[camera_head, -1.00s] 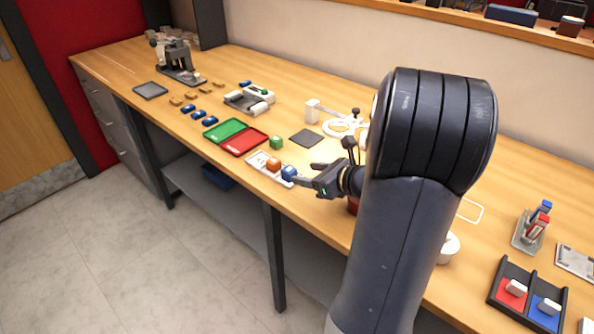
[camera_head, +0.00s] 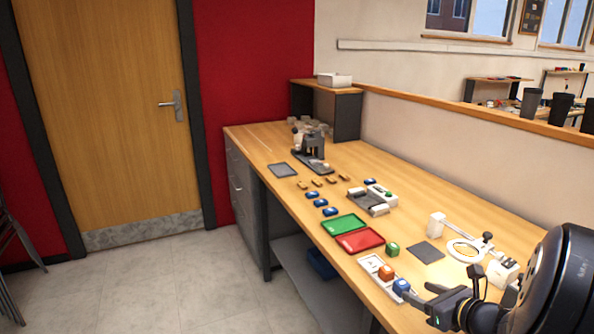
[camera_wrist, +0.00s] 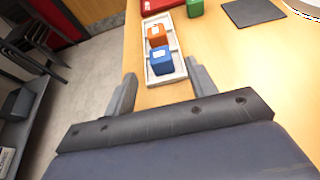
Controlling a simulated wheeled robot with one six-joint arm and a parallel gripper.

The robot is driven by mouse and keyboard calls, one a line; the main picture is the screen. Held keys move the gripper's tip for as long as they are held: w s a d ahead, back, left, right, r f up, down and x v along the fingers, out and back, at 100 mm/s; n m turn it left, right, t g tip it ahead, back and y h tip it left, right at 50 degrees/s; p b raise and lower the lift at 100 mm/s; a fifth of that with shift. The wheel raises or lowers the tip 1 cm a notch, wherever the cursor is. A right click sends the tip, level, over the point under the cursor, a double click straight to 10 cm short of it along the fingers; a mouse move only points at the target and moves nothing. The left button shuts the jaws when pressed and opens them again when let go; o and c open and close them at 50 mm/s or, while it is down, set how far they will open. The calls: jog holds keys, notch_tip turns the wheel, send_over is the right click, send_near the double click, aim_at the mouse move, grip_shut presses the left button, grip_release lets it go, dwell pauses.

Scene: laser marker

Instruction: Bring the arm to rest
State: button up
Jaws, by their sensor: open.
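My gripper (camera_head: 420,294) is at the lower right in the head view, over the front edge of the workbench (camera_head: 290,205). In the wrist view its two fingers (camera_wrist: 163,92) are spread apart with nothing held between them. Beyond the fingertips a white tray (camera_wrist: 175,45) holds an orange block (camera_wrist: 157,36) and a blue block (camera_wrist: 161,62). The blue block is the nearer one to my gripper, and it looks clear of the fingers. Part of my arm fills the lower right corner of the head view.
A green tray (camera_head: 345,226), a red tray (camera_head: 360,241), a green block (camera_head: 392,249) and a dark pad (camera_head: 426,253) lie near the white tray. A ring magnifier (camera_head: 466,250) stands close to my arm. Open floor (camera_head: 190,285) lies in front of the bench.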

aim_at(406, 286)
jog(key=x, duration=0.6)
jog(key=shift+w+a+f, duration=0.1)
jog(key=shift+w+f, duration=0.1)
jog(key=shift+w, duration=0.05)
jog(key=shift+r, duration=0.2)
jog(key=shift+s+f, duration=0.1)
jog(key=shift+s, duration=0.05)
